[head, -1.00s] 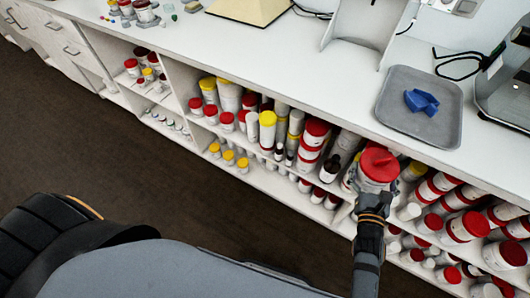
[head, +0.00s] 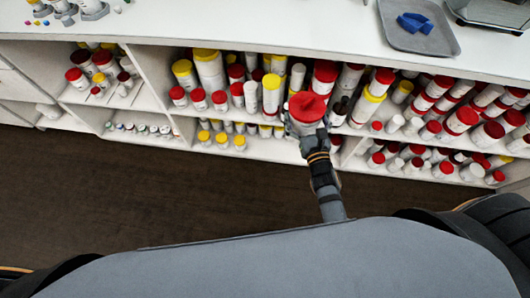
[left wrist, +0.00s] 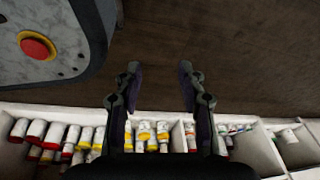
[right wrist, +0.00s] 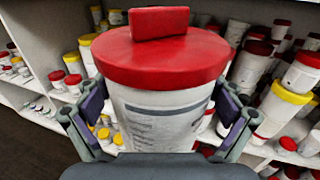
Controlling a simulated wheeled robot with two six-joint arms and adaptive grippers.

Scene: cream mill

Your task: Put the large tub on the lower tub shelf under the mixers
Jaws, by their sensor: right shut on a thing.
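The large tub (head: 305,108) is white with a red lid and a raised red block on top. In the right wrist view the tub (right wrist: 160,115) fills the middle, upright, with a printed label. My right gripper (head: 305,125) is shut on it and holds it in front of the shelves. My left gripper (left wrist: 160,85) is open and empty over the dark floor, seen in the left wrist view. The lower shelf (head: 270,148) runs below the upper row of tubs; part of it is hidden behind the held tub and my right arm.
Red- and yellow-lidded tubs (head: 208,68) crowd the upper shelf. Small yellow-lidded jars (head: 239,143) stand on the lower shelf to the left. Many tubs lie tilted at the right (head: 462,120). The counter above holds a grey tray (head: 440,40). Brown floor (head: 150,190) is clear.

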